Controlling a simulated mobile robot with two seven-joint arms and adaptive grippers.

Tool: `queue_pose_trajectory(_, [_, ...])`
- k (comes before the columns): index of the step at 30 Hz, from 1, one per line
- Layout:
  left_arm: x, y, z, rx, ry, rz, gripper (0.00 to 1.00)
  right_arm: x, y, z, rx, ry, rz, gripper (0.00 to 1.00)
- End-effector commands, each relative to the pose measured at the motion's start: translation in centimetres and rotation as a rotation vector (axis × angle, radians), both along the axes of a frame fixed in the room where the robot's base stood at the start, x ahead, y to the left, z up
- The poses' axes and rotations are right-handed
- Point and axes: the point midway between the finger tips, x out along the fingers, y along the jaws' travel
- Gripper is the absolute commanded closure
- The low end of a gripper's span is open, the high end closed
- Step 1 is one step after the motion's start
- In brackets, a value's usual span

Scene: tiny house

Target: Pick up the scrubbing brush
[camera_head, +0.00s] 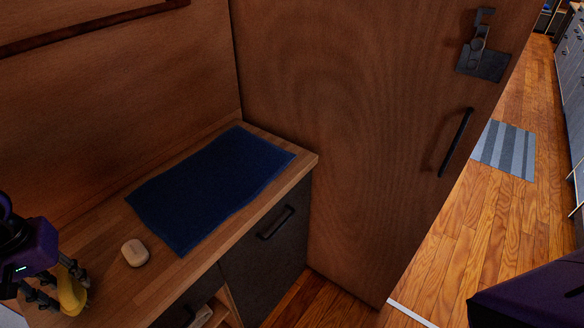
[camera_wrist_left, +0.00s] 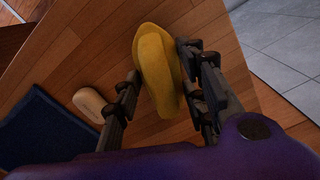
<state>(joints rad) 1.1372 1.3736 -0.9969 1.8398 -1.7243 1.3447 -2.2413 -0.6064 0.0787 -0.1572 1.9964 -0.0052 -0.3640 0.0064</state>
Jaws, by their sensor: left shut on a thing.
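The scrubbing brush (camera_head: 71,291) is a yellow, rounded object at the lower left of the head view, over the wooden counter. It also shows in the left wrist view (camera_wrist_left: 158,68). My left gripper (camera_head: 60,289) has its dark fingers on both sides of the brush and is shut on it. In the left wrist view the brush lies between the fingers (camera_wrist_left: 160,90). I cannot tell whether the brush still touches the counter. My right gripper is not in view.
A small beige soap bar (camera_head: 135,252) lies on the wooden counter (camera_head: 185,285) right of the brush. A dark blue cloth (camera_head: 210,185) lies behind it. A large wooden door (camera_head: 350,110) stands at the counter's right end. A striped rug (camera_head: 504,150) lies on the floor beyond.

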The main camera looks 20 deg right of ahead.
Motion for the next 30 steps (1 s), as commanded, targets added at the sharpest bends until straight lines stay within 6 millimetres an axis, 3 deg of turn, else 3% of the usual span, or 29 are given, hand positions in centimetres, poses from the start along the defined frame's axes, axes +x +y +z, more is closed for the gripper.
queue_pose_trajectory(5, [-0.3, -0.1, 2.7, 0.000, -0.003, -0.002, 0.95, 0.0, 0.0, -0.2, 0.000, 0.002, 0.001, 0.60])
queue_pose_trajectory(13, [-5.4, -2.1, 8.6, 0.003, -0.001, -0.005, 0.95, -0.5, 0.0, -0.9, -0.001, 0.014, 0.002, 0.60])
queue_pose_trajectory(21, [-10.9, -4.4, 11.0, 0.003, 0.001, -0.002, 0.95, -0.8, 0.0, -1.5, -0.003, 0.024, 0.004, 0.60])
queue_pose_trajectory(30, [-12.9, -5.4, 12.1, 0.001, 0.000, 0.000, 0.95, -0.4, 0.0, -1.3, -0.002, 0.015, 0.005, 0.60])
